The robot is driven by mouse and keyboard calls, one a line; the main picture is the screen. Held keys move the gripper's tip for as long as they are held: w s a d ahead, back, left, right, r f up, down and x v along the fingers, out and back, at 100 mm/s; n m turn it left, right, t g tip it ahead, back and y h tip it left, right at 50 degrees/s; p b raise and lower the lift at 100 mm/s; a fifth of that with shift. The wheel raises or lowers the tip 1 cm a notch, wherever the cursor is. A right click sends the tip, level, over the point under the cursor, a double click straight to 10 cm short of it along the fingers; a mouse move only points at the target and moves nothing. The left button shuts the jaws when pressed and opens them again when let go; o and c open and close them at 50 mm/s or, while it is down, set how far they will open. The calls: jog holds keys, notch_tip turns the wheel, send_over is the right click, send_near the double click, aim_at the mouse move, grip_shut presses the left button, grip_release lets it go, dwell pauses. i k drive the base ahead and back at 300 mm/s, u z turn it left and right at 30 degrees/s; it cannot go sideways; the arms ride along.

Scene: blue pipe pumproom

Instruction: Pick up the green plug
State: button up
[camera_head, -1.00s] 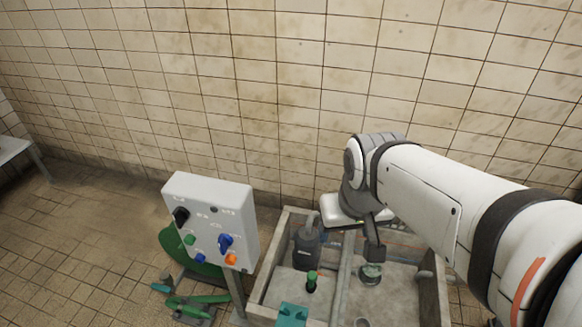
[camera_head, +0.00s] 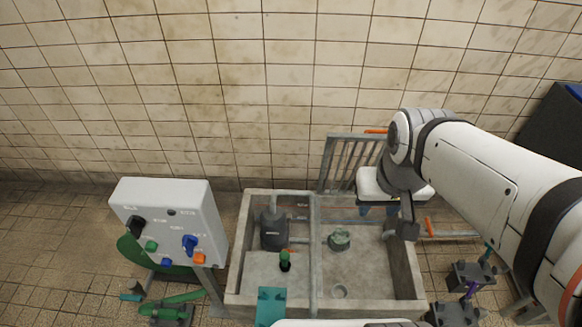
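A grey-green round plug-like piece (camera_head: 339,240) sits on the floor of the right basin compartment. A dark bottle-like piece with a bright green top (camera_head: 285,258) stands in the left compartment; I cannot tell for certain which of the two is the green plug. My gripper (camera_head: 388,215) is over the right side of the concrete basin (camera_head: 421,285), up and to the right of the grey-green piece and apart from it. One dark finger shows clearly, pointing down; I cannot tell the opening between the fingers. Nothing is visibly held.
A dark pump-like body (camera_head: 272,232) stands in the left compartment. A round hole or ring (camera_head: 340,290) is in the right compartment's floor. A divider (camera_head: 315,265) separates the compartments. A control box (camera_head: 172,225) stands left. A metal railing (camera_head: 348,160) rises behind the basin.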

aim_at(285, 257)
jog(key=z, duration=0.05)
jog(key=k, duration=1.6)
jog(key=u, duration=0.35)
jog(key=i, duration=1.65)
jog(key=u, duration=0.05)
